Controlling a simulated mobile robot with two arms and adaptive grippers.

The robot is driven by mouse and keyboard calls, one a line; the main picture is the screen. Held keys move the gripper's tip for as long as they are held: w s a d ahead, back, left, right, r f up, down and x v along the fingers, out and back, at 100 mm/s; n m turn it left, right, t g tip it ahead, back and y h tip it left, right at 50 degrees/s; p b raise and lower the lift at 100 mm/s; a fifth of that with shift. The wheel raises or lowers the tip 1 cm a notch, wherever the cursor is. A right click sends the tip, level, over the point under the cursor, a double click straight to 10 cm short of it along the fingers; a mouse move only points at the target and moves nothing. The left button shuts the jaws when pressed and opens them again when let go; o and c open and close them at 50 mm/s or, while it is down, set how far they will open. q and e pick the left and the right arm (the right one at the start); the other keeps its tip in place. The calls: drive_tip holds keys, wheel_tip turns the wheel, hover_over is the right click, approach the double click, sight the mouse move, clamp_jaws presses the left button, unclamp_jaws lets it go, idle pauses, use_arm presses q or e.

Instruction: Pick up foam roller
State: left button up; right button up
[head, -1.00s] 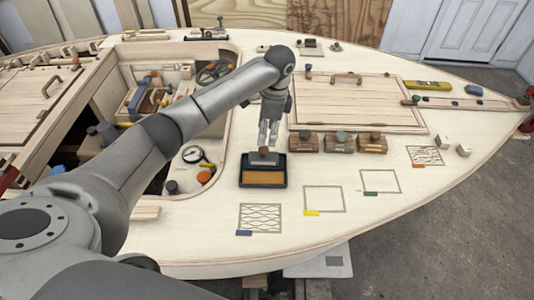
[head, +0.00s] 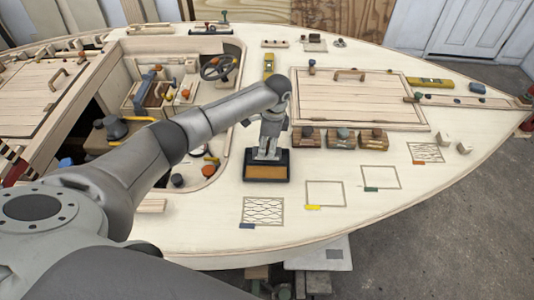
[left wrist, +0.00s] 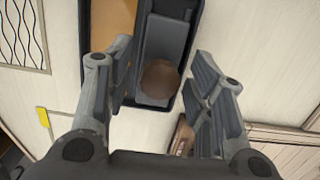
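A black tray (head: 247,178) with an orange-brown bed stands on the pale deck. The left wrist view shows the tray's dark rim (left wrist: 191,30). At one end of the tray lies a grey piece with a rounded brown top (left wrist: 160,80); it may be the foam roller, but I cannot tell its full shape. In the head view my gripper hides it. My left gripper (head: 267,151) is pointing down over that end of the tray. In the left wrist view its open fingers (left wrist: 160,70) stand on either side of the piece, with gaps. My right gripper is out of view.
Several wooden blocks with knobs (head: 342,139) stand close to the right of the tray. Outlined squares (head: 325,193) mark the deck in front. A cockpit opening with a steering wheel (head: 218,68) lies to the left. A hatch (head: 345,100) is behind the blocks.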

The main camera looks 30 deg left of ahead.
use_arm(q)
drive_tip(key=c, duration=0.5)
clamp_jaws()
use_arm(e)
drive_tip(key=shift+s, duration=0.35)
use_arm(q)
drive_tip(key=shift+r, duration=0.2)
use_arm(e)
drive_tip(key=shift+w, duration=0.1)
use_arm(q)
drive_tip(key=shift+w+r, duration=0.1)
drive_tip(key=shift+r, duration=0.15)
wheel_tip(320, 180, up, 2)
drive_tip(key=s+d+r+b, duration=0.1)
drive_tip(key=s+d+r, duration=0.6)
drive_tip(key=d+r, duration=0.3)
drive_tip(key=shift+d, duration=1.1)
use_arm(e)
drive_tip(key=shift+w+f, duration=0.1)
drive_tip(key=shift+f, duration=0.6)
